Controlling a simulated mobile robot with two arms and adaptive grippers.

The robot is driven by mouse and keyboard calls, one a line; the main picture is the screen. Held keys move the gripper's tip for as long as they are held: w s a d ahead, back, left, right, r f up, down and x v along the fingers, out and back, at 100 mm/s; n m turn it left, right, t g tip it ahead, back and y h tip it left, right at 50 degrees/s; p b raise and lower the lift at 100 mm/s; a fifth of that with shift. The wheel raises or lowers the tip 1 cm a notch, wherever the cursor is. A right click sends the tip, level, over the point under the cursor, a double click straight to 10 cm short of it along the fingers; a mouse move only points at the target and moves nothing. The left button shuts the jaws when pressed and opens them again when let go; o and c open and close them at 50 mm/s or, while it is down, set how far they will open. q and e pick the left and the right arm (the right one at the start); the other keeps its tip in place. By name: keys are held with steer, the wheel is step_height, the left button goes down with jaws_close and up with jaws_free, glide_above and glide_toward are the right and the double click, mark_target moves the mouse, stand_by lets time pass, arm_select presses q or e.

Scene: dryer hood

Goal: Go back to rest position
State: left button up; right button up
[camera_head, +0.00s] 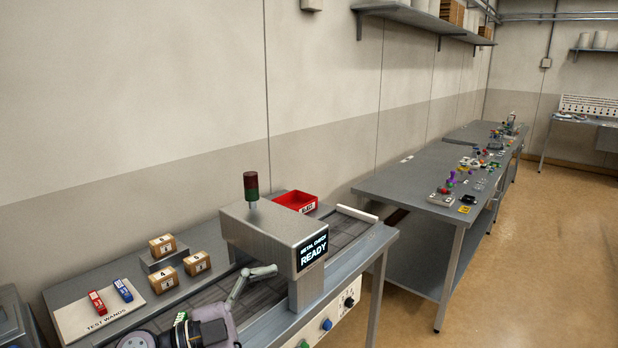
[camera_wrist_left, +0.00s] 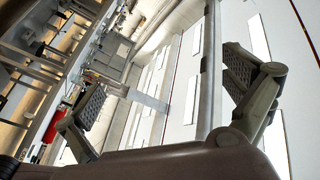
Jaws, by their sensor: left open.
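My left gripper (camera_head: 230,294) shows at the bottom of the head view, in front of the metal check machine (camera_head: 262,238) and over or near its grey belt. One finger stretches toward the machine's opening; the rest of the hand is cut by the lower edge. In the left wrist view the two fingers of my left gripper (camera_wrist_left: 165,78) stand wide apart with nothing between them. The machine's screen reads "METAL CHECK READY". My right gripper is in neither view.
A red wand (camera_head: 97,302) and a blue wand (camera_head: 123,290) lie on the "TEST WANDS" board (camera_head: 75,318). Several small cartons (camera_head: 163,280) stand behind the belt. A red bin (camera_head: 295,201) sits past the machine. Another workbench (camera_head: 415,185) stands at right; floor beside it is clear.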

arm_select(q)
steer(key=w+a+n+t+y, duration=0.3)
steer(key=a+n+t+y, duration=0.6)
steer(key=n+t, duration=0.45)
steer(key=s+a+f+n+g+y, duration=0.3)
steer(key=s+a+f+n+y, duration=0.15)
steer(key=f, duration=0.45)
steer(key=s+a+f+n+g+y, duration=0.35)
steer(key=a+f+y, duration=0.2)
steer(key=f, duration=0.25)
steer(key=s+d+f+m+g+h, duration=0.1)
steer(key=s+f+g, duration=0.5)
steer(key=s, duration=0.4)
steer(key=s+d+f+g, duration=0.2)
steer(key=s+f+g, duration=0.2)
steer(key=s+f, duration=0.5)
step_height(320, 180, down, 23)
steer(key=s+g, duration=0.2)
steer(key=s, duration=0.1)
steer(key=s+a+f, duration=0.3)
steer(key=s+f, duration=1.3)
steer(key=f, duration=0.1)
steer(key=shift+s+m+g, duration=0.35)
steer(key=shift+g, duration=0.05)
